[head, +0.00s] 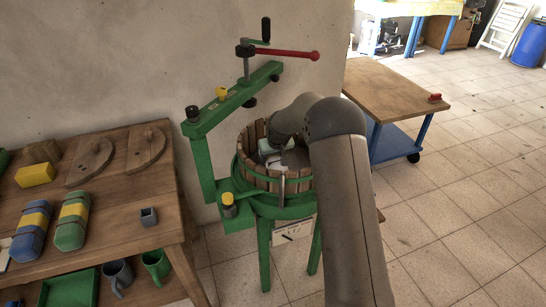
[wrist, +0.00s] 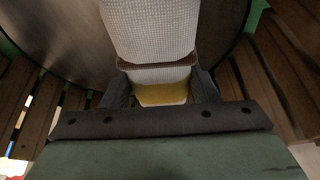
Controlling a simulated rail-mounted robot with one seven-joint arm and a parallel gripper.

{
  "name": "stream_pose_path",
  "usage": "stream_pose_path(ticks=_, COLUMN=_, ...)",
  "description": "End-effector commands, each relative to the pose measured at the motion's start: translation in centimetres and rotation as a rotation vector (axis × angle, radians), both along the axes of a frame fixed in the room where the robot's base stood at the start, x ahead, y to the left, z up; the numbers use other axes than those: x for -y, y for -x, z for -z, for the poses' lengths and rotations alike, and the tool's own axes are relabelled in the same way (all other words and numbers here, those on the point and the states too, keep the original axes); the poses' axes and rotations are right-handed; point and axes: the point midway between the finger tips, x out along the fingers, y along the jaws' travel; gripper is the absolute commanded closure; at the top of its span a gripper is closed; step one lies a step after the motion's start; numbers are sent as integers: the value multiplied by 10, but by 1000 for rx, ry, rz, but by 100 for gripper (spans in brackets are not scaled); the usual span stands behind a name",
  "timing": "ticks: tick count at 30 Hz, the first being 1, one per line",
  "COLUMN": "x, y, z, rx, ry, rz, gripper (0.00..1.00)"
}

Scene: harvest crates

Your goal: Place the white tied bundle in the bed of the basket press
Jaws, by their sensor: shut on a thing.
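The white tied bundle (wrist: 150,30) has a woven cloth surface, a brown tie and a yellow band. It fills the upper middle of the wrist view. My gripper (wrist: 161,92) is shut on its near, banded end, with one dark finger on each side. In the head view my gripper (head: 273,149) is down inside the slatted wooden basket of the green basket press (head: 246,172). My arm hides much of the basket's inside there, and I cannot make out the bundle clearly. The grey bed (wrist: 55,28) shows behind the bundle; whether they touch I cannot tell.
Wooden slats stand close on both sides of my gripper. The press's green beam (head: 235,100) with a red-handled lever (head: 290,54) is swung to the basket's left and back. A wooden table (head: 110,200) with lids and striped bundles is left; a cart (head: 395,95) is right.

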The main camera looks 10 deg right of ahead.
Motion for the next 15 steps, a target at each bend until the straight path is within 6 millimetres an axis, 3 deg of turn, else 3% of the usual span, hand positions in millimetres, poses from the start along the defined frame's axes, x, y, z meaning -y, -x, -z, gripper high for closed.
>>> stream_pose_path(ticks=6, x=0, y=-1, z=2, rx=2, ry=0, rz=0, gripper=88)
stream_pose_path(ticks=7, x=0, y=0, z=3, rx=0, ry=0, rz=0, gripper=37)
stream_pose_path(ticks=9, x=0, y=0, z=3, rx=0, ry=0, rz=0, gripper=24)
stream_pose_path(ticks=15, x=0, y=0, z=3, rx=0, ry=0, rz=0, gripper=24)
